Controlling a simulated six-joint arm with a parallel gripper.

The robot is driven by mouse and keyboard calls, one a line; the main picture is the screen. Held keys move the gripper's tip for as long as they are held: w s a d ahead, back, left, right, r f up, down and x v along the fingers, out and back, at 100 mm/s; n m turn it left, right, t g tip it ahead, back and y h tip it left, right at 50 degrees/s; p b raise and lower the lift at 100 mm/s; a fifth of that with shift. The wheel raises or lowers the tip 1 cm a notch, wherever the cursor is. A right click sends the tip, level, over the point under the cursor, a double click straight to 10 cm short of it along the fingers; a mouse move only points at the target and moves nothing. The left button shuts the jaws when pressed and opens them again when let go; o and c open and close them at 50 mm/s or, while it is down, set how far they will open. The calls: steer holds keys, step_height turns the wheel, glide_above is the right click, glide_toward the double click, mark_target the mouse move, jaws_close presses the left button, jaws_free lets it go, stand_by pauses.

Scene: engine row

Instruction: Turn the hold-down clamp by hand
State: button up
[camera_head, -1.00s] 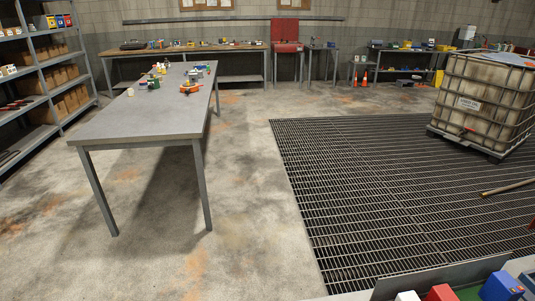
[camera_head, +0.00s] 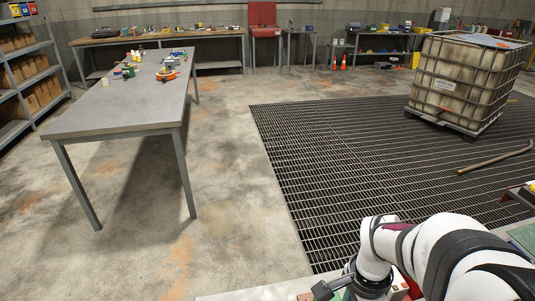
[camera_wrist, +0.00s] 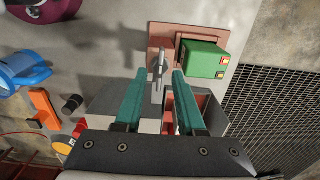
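In the wrist view, a thin grey metal piece (camera_wrist: 160,72), which looks like the hold-down clamp, stands by a reddish-brown plate (camera_wrist: 158,32). A green block (camera_wrist: 203,59) with red and yellow spots sits on the plate to its right. My gripper (camera_wrist: 161,75) is open, with its two teal fingers apart on either side of the grey piece in the picture. I cannot tell whether they touch it or how far below it lies. In the head view, my gripper (camera_head: 328,290) is at the bottom edge, mostly cut off, and the clamp is not visible.
Near my gripper in the wrist view are a blue ring-shaped part (camera_wrist: 22,70), an orange bar (camera_wrist: 43,108) and a black knob (camera_wrist: 72,103). A grey worktable (camera_head: 130,110), a floor grating (camera_head: 340,150) and a caged tank (camera_head: 455,85) stand farther off.

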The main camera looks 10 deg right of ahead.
steer(key=shift+f, duration=0.85)
jaws_close()
stand_by(0.8)
